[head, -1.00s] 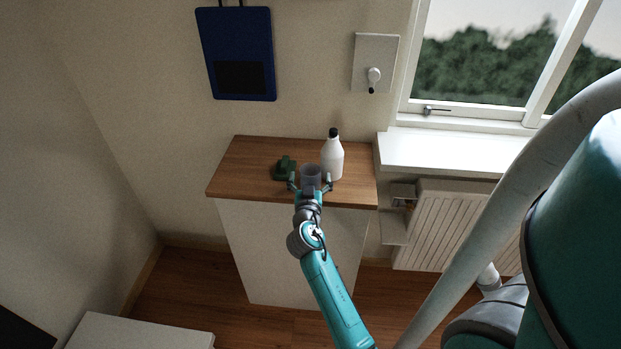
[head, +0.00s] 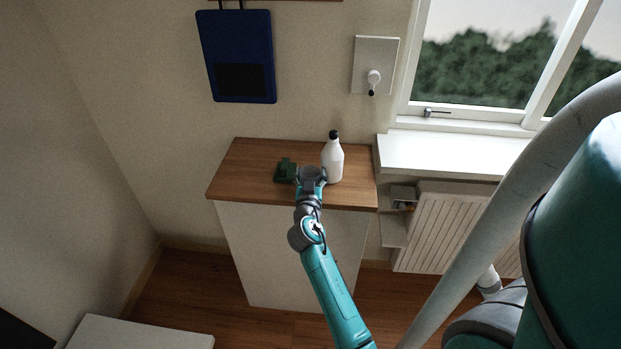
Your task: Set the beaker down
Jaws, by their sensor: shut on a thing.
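The beaker (head: 311,171) is a small grey cup near the front edge of the wooden-topped cabinet (head: 240,185). My gripper (head: 311,175) reaches it from the front and is shut on it, with a finger at each side. The gripper hides the beaker's lower part, so I cannot tell whether its base touches the wood.
A white bottle with a black cap (head: 332,160) stands close to the right of the beaker. A dark green object (head: 285,170) sits close to its left. The left part of the top is clear. A window sill (head: 435,155) and radiator (head: 450,230) lie to the right.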

